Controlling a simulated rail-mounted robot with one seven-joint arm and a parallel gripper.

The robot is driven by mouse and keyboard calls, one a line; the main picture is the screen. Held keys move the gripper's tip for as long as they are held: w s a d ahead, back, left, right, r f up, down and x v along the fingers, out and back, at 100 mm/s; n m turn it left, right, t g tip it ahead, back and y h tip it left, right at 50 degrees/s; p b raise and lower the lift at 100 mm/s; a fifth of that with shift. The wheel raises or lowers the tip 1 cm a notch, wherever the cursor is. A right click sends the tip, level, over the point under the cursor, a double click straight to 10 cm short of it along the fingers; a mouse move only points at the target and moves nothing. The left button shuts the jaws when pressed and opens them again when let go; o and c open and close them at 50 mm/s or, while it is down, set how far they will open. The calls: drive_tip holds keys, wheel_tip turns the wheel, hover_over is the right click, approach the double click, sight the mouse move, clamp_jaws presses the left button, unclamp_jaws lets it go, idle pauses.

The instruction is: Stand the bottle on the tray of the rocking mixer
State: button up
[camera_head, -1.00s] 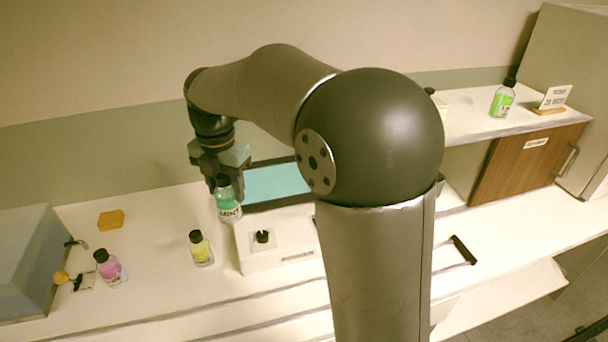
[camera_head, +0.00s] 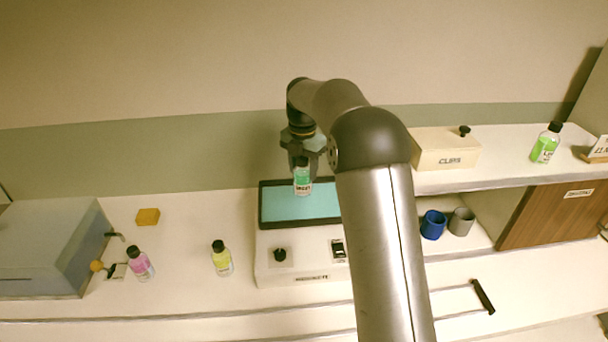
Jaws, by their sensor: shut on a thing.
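My gripper (camera_head: 302,158) is shut on a bottle with teal-green contents and a white label, the mint bottle (camera_head: 302,180). The bottle hangs upright over the tray (camera_head: 285,209) of the rocking mixer, in front of its back part in the picture. The tray has a teal surface and a dark rim. I cannot tell how high the bottle's base is above the tray. The mixer's white body (camera_head: 300,262) has a black knob and a switch on its front. My arm covers the right end of the tray.
A yellow bottle (camera_head: 222,260) and a pink bottle (camera_head: 141,265) stand left of the mixer. An orange sponge-like block (camera_head: 148,217) and a grey box (camera_head: 55,250) are farther left. A blue cup (camera_head: 433,225) and a grey cup (camera_head: 461,222) stand right. A clips box (camera_head: 445,150) and green bottle (camera_head: 545,145) are on the shelf.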

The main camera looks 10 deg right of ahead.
drive_tip(key=shift+w+d+f+p, duration=0.15)
drive_tip(key=shift+w+f, duration=0.3)
drive_tip(key=shift+f, duration=0.6)
drive_tip(key=shift+w+d+f+p, duration=0.1)
drive_tip(key=shift+w+f+p, duration=0.25)
drive_tip(key=shift+f, duration=0.75)
drive_tip(key=shift+w+d+f+p, duration=0.1)
drive_tip(key=shift+w+f, duration=0.45)
drive_tip(key=shift+f, duration=0.5)
drive_tip(key=shift+f, duration=0.1)
drive_tip(key=o, duration=1.1)
